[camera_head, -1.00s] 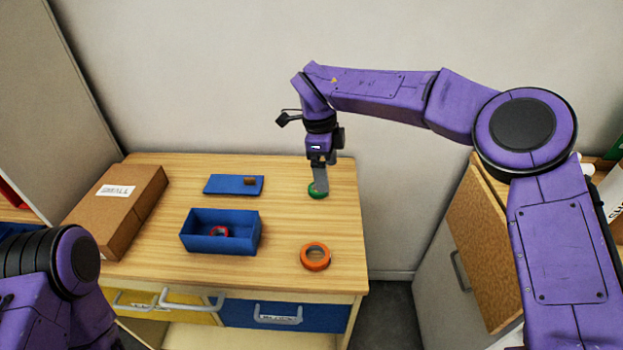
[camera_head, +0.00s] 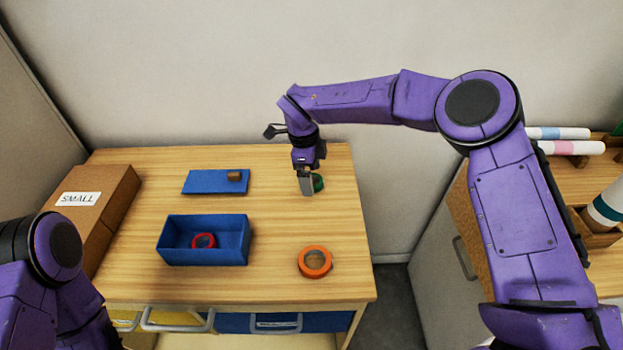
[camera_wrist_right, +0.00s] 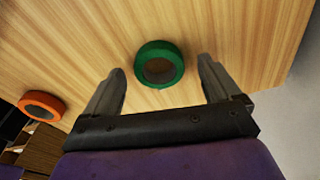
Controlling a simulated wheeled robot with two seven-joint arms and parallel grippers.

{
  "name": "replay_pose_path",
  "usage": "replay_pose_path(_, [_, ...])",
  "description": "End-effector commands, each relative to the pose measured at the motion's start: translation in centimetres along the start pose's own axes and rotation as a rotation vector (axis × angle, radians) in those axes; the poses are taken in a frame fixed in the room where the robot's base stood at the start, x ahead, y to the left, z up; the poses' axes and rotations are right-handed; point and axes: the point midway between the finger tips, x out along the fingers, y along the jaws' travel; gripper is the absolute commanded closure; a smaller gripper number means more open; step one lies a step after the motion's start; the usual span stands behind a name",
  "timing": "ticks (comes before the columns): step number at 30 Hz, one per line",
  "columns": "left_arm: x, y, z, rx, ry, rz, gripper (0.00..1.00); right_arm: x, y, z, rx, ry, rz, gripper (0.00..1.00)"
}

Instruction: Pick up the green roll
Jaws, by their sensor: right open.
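The green roll (camera_head: 319,183) lies near the back right of the wooden table. In the head view my right gripper (camera_head: 307,193) partly hides it, standing just left and in front of it, pointing down. In the right wrist view the whole green roll (camera_wrist_right: 159,46) shows as a ring flat on the wood. The right gripper's two fingers (camera_wrist_right: 160,70) are apart, with the roll seen between and just past their tips, clear of both. Nothing is held. My left arm shows at the lower left of the head view, but its gripper is out of frame.
An orange roll (camera_head: 315,274) lies toward the table's front right. A blue open box (camera_head: 205,256) holds a red roll (camera_head: 204,240). Behind it is a blue flat piece (camera_head: 205,182) with a small brown block (camera_head: 235,176). A cardboard box (camera_head: 115,190) stands at left.

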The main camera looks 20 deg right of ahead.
Motion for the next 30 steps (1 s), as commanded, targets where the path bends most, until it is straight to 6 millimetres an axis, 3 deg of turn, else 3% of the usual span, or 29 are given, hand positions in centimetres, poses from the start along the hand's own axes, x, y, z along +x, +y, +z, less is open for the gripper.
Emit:
replay_pose_path(3, [-0.2, 0.0, -0.1, 0.000, 0.000, 0.000, 0.26, 1.0, 0.0, 0.0, -0.001, 0.000, 0.001, 0.10])
replay_pose_path(9, [-0.2, 0.0, -0.1, 0.000, 0.000, 0.000, 0.26, 1.1, 0.0, 0.0, -0.001, -0.001, -0.001, 0.13])
replay_pose_path(14, [-0.2, 0.0, -0.1, 0.000, 0.000, 0.000, 0.26, 1.1, 0.0, 0.0, 0.000, -0.001, -0.001, 0.65])
replay_pose_path(15, [-0.2, 0.0, -0.1, 0.000, 0.000, 0.000, 0.26, 1.1, 0.0, 0.0, 0.000, -0.001, -0.001, 0.69])
replay_pose_path(25, [-0.1, 0.0, 0.0, 0.000, 0.000, 0.000, 0.26, 0.7, -0.1, 0.0, 0.000, -0.002, -0.002, 0.70])
replay_pose_path(30, [0.3, 0.0, 0.1, 0.000, 0.000, 0.000, 0.26, -1.7, -0.1, -0.3, 0.001, -0.004, -0.004, 0.70])
